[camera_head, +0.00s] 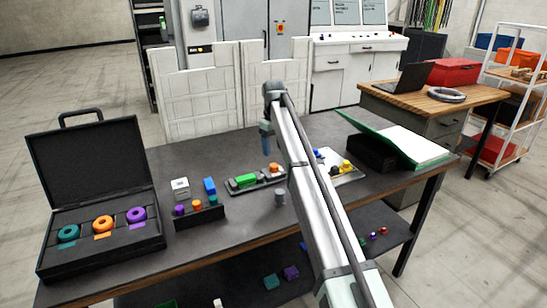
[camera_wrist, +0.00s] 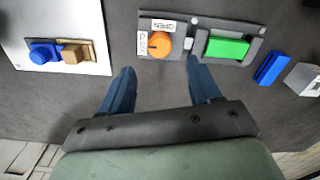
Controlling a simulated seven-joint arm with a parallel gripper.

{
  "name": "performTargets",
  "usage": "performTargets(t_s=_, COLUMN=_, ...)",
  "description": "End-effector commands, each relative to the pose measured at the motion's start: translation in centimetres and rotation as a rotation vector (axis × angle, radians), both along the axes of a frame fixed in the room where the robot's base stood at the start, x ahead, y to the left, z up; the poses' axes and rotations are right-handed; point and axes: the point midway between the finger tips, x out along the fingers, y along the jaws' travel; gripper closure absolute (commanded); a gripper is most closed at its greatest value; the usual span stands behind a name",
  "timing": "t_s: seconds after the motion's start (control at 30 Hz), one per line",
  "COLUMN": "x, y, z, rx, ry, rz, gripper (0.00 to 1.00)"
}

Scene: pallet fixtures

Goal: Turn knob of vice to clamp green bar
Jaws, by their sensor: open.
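The vice (camera_wrist: 240,22) is a grey fixture on the dark table, and it also shows in the head view (camera_head: 236,188). The green bar (camera_wrist: 227,48) lies in its slot, and it shows in the head view (camera_head: 246,180). The round orange knob (camera_wrist: 158,44) sits on the vice next to the bar, beside a white label reading OPEN; the head view shows it too (camera_head: 273,168). My gripper (camera_wrist: 160,70) is open and empty, its two blue fingers spread on either side of the knob's line in the wrist view. In the head view my gripper (camera_head: 267,148) hangs above the vice, apart from the knob.
A light plate (camera_wrist: 95,64) with a blue knob and tan block lies beside the vice. A blue block (camera_wrist: 271,68) and a pale cube (camera_wrist: 303,78) lie on the other side. An open black case (camera_head: 95,150) with rings stands left.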

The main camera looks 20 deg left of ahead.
Motion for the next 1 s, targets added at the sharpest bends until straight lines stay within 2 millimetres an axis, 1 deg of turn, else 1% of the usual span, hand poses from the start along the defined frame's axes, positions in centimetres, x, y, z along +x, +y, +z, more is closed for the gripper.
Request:
performTargets(t_s=0.03, x=0.1, y=0.1, z=1.1, rx=0.0, ry=-0.001, rz=0.0, gripper=0.37)
performTargets(t_s=0.2, x=0.1, y=0.1, z=4.1, rx=0.001, ry=0.0, rz=0.0, gripper=0.37)
performTargets(t_s=0.4, x=0.1, y=0.0, z=6.3, rx=0.001, ry=0.0, rz=0.0, gripper=0.37)
performTargets(t_s=0.6, x=0.0, y=0.0, z=7.0, rx=0.0, ry=0.0, rz=0.0, gripper=0.37)
performTargets(t_s=1.0, x=0.0, y=0.0, z=7.0, rx=0.0, ry=0.0, rz=0.0, gripper=0.37)
